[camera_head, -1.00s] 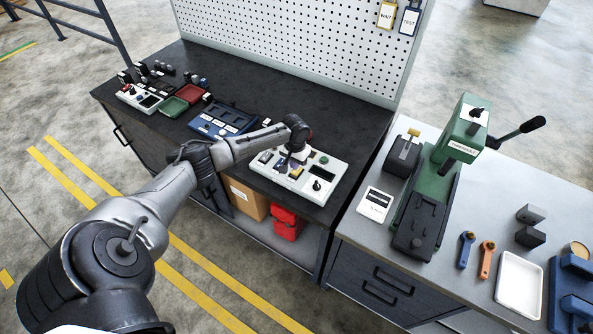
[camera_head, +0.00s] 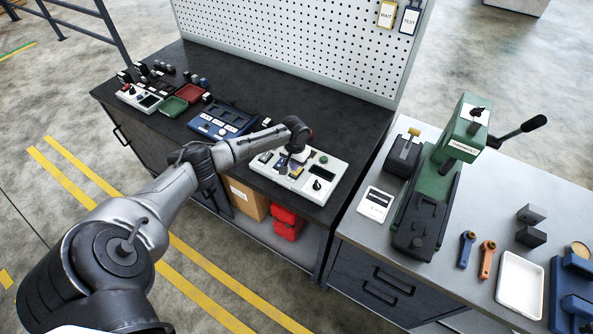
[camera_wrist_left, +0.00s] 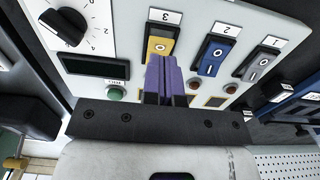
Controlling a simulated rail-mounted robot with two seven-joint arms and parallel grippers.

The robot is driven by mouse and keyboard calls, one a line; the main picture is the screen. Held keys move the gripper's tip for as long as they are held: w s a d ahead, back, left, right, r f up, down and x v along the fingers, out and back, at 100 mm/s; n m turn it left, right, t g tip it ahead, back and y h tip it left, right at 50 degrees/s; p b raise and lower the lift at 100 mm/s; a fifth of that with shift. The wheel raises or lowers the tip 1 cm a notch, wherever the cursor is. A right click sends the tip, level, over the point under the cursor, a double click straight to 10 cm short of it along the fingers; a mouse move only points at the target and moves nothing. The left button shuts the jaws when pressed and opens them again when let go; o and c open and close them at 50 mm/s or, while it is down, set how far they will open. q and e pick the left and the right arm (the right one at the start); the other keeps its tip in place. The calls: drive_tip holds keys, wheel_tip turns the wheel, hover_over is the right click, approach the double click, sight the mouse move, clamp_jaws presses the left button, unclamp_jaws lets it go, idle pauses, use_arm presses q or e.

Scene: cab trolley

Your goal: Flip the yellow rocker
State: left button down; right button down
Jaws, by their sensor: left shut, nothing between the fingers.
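The yellow rocker (camera_wrist_left: 160,45) sits in a dark frame under a label 3 on the white control panel (camera_head: 328,185). In the left wrist view, my left gripper (camera_wrist_left: 166,66) is shut and empty, its purple fingers held together. Its tips are at the rocker's lower end and hide that part. I cannot tell whether they touch it. In the head view, my left gripper (camera_head: 284,166) is over the panel's left half. My right gripper is not in view.
A blue rocker (camera_wrist_left: 213,53) and a grey rocker (camera_wrist_left: 260,63) stand right of the yellow one. A black dial (camera_wrist_left: 64,27) and a green button (camera_wrist_left: 114,95) are to the left.

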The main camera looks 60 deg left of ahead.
use_arm(q)
drive_tip(key=shift+f+b, duration=0.6)
drive_tip(key=shift+f, duration=0.65)
drive_tip(key=shift+r, duration=0.1)
wheel_tip(320, 180, up, 7)
drive_tip(key=p, duration=0.8)
idle(0.4)
idle(0.6)
